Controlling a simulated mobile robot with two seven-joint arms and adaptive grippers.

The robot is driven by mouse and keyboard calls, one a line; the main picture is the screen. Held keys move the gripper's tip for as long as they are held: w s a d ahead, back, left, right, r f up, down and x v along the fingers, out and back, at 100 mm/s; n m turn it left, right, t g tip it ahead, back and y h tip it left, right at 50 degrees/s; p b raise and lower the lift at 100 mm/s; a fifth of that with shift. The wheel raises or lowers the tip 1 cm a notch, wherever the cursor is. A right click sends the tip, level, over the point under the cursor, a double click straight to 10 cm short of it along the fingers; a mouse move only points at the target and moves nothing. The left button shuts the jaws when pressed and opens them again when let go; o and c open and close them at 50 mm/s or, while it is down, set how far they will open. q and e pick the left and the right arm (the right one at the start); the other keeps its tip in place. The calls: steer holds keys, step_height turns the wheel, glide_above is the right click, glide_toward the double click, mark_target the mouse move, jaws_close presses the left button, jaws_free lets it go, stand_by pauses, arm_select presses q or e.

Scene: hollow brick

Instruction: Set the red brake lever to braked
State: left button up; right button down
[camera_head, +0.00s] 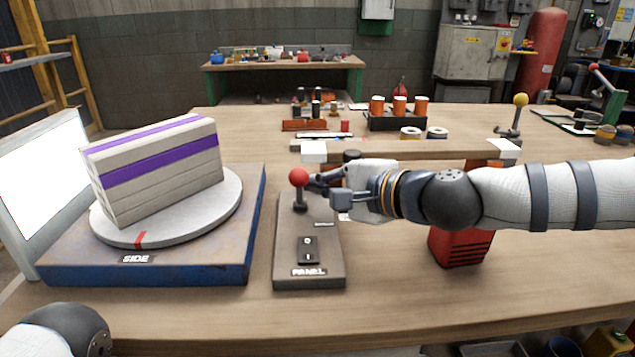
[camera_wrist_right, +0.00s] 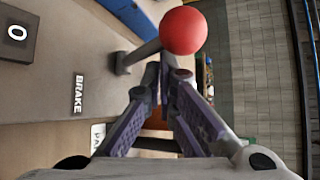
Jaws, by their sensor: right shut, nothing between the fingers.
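The red brake lever (camera_head: 299,178) has a red ball knob on a short grey stem and stands at the back of a grey panel box (camera_head: 318,270) in the head view. In the right wrist view its red ball (camera_wrist_right: 182,30) and tilted stem show just beyond the fingertips, with a BRAKE label (camera_wrist_right: 78,94) on the box. My right gripper (camera_head: 313,182) is shut and empty, its fingertips close beside the lever on its right; I cannot tell if they touch. It also shows in the right wrist view (camera_wrist_right: 160,75). My left gripper is out of view; only part of my left arm shows.
Left of the panel, a turntable (camera_head: 225,205) on a blue base (camera_head: 250,240) carries a grey block with purple bands. A red slotted object (camera_head: 460,247) stands under my right arm. Orange rolls (camera_head: 399,105) stand behind. The table front is clear.

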steer(key=v, duration=1.2)
